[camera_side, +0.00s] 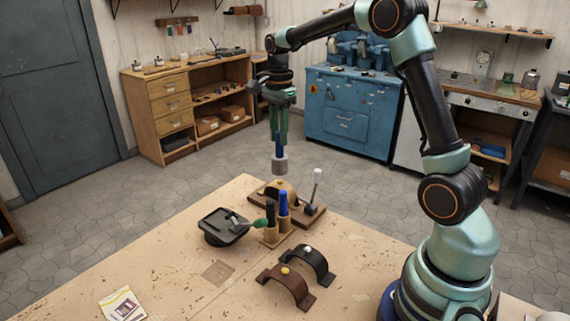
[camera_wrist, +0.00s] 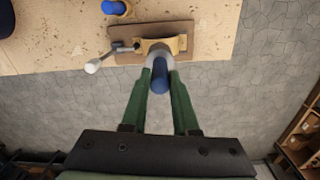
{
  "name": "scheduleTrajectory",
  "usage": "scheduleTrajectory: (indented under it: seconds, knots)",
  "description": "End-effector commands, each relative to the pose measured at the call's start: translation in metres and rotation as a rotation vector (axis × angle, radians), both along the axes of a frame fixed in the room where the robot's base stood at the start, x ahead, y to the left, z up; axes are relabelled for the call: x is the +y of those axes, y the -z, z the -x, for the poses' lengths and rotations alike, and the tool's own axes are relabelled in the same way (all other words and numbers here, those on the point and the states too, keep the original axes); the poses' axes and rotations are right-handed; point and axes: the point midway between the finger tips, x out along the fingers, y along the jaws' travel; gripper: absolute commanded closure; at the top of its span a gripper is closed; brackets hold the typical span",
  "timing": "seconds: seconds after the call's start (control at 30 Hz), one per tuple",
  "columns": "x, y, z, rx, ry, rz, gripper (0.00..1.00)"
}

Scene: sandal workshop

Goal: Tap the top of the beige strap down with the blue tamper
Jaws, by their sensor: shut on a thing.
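My gripper (camera_side: 279,138) is shut on the blue tamper (camera_side: 280,164), which hangs upright with its grey head down. In the wrist view, the green fingers (camera_wrist: 160,74) grip the blue handle (camera_wrist: 159,80). The beige strap (camera_side: 284,187) is arched over a brown wooden board (camera_side: 312,216) at the bench's far edge. In the side view the head is just above the strap, with a small gap seeming to show. In the wrist view the head covers part of the beige strap (camera_wrist: 179,44); contact cannot be told there.
A lever clamp with a pale handle (camera_side: 317,178) rises at the strap's right. A wooden holder (camera_side: 270,238) with upright tools stands in front. A black dish (camera_side: 223,225) is at left. Brown (camera_side: 286,284) and black (camera_side: 313,262) straps lie nearer. The bench's left front is mostly clear.

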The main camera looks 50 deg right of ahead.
Motion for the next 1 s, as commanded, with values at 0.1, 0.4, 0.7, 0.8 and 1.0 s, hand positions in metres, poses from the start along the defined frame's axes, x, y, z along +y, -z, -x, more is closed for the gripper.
scheduleTrajectory:
  seconds: [0.1,0.4,0.7,0.8,1.0]
  knots:
    - [0.000,-0.001,0.000,-0.002,0.000,0.000,1.00]
    - [0.000,0.029,-0.001,-0.002,0.000,0.000,1.00]
    - [0.000,0.000,-0.001,-0.003,0.000,0.000,1.00]
    - [0.000,-0.002,0.000,-0.002,0.000,0.000,1.00]
    - [0.000,0.005,0.000,0.002,0.000,0.000,1.00]
